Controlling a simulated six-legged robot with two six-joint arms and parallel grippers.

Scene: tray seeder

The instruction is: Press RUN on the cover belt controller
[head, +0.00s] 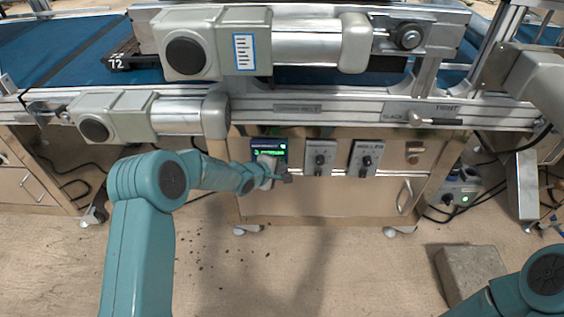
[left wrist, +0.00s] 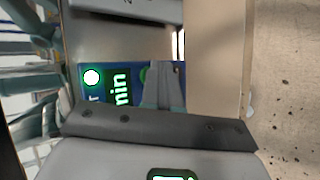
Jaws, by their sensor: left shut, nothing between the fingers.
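The cover belt controller (head: 268,144) is a small dark blue box with a green-lit display on the steel cabinet front below the conveyor. In the left wrist view the controller (left wrist: 122,72) appears turned sideways, with glowing "min" text and a bright round white-green light near its left end. My left gripper (head: 272,176) is at the controller's lower part and hides some of it. In the left wrist view its grey fingers (left wrist: 164,75) are shut and empty, over the panel's right part. A green round edge shows just beside the fingertips, partly hidden. Contact cannot be told. My right gripper is out of view.
Two grey knob boxes (head: 320,157) (head: 366,158) sit right of the controller. Motors and the conveyor rail (head: 310,108) run above. A black tray (head: 122,60) is on the blue belt. A grey block (head: 470,270) lies on the floor at right.

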